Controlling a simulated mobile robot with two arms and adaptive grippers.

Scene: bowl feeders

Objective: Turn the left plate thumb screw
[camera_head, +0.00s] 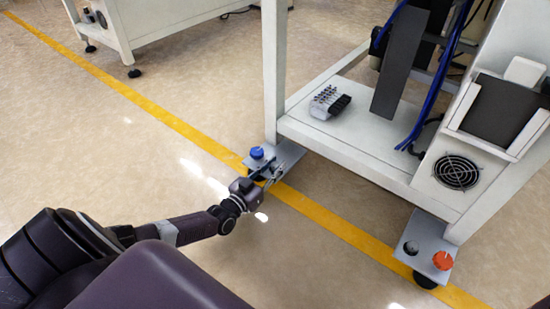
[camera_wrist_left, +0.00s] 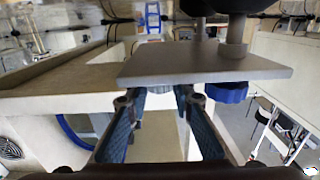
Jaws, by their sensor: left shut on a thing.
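The left plate (camera_head: 286,157) is a grey metal foot plate at the left leg of the white machine. A blue knob (camera_head: 257,152) stands on it and also shows at the plate in the left wrist view (camera_wrist_left: 227,92), to the right of my fingers and clear of them. My left gripper (camera_head: 270,174) is at the plate's near edge, beside the blue knob. In the left wrist view my fingers (camera_wrist_left: 160,97) reach the plate (camera_wrist_left: 205,68). They are shut on the left plate thumb screw, which is mostly hidden between the fingertips. My right gripper is not in view.
A second foot plate (camera_head: 427,235) at the right has a red knob (camera_head: 443,260) and a dark knob (camera_head: 411,247). The machine shelf (camera_head: 350,140) overhangs behind the left plate, with its leg (camera_head: 274,70) close by. Floor (camera_head: 130,150) left of the gripper is clear.

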